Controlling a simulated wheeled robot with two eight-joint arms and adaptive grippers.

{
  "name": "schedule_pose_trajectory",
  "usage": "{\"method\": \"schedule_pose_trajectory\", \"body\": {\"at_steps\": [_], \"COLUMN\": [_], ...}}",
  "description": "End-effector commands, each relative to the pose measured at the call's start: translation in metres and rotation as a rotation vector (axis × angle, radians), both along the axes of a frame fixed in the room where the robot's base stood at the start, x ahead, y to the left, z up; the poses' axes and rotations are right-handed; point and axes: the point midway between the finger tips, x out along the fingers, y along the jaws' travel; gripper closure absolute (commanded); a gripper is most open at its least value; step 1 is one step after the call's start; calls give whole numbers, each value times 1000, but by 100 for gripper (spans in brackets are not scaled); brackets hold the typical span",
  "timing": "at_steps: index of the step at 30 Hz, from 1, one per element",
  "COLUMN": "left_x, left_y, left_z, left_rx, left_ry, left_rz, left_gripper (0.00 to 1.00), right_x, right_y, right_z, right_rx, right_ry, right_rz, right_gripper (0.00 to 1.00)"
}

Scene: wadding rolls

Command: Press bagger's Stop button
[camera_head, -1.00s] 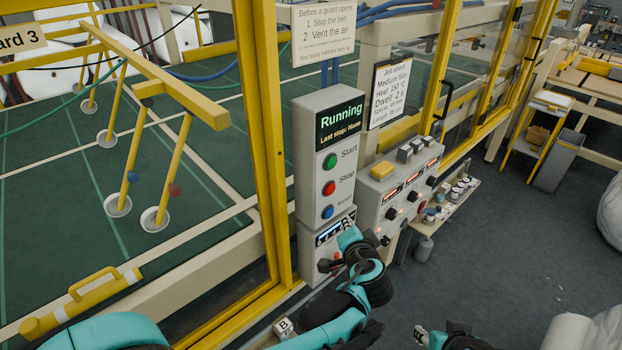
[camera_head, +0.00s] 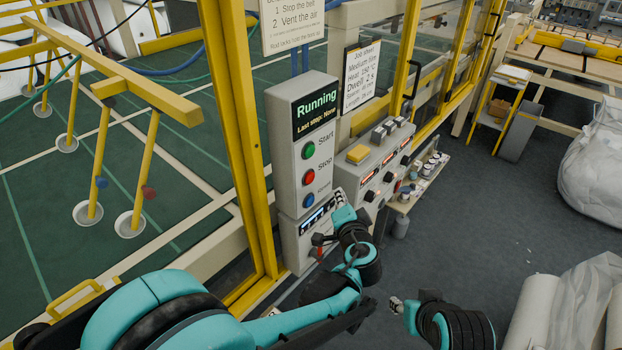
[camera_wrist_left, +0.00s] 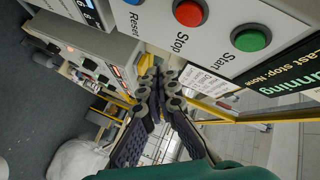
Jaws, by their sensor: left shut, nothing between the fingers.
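The bagger's grey control box (camera_head: 283,140) stands upright beside the yellow guard post. Its display (camera_head: 316,110) reads "Running" and "Last stop: None". Down its face are the green Start button (camera_head: 309,150), the red Stop button (camera_head: 309,177) and the blue Reset button (camera_head: 309,201). The Stop button also shows at the top of the left wrist view (camera_wrist_left: 188,12), with Start (camera_wrist_left: 250,40) to its right. My left gripper (camera_head: 338,195) is shut and empty, right of and below Stop, apart from it. Its closed fingers (camera_wrist_left: 155,80) show in the wrist view. My right gripper (camera_head: 397,304) is low in the head view, its fingers too small to judge.
A lower grey panel (camera_head: 375,170) with knobs and a yellow block stands right of the box. A job sheet (camera_head: 362,75) hangs above it. The yellow guard post (camera_head: 236,130) is close on the left. Open grey floor (camera_head: 470,220) lies to the right.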

Motion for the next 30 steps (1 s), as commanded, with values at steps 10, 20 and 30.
{"method": "schedule_pose_trajectory", "body": {"at_steps": [10,20,30], "left_x": [28,38,38], "left_y": [40,53,53], "left_z": [0,0,0], "left_rx": [-1,-1,-1], "left_ry": [1,0,0], "left_rz": [3,1,1], "left_gripper": [100,100,100], "right_x": [0,0,0], "right_y": [0,0,0], "right_z": [1,0,0], "right_rx": [0,0,0], "right_ry": [0,0,0], "right_rz": [0,0,0], "right_gripper": [60,60,60]}}
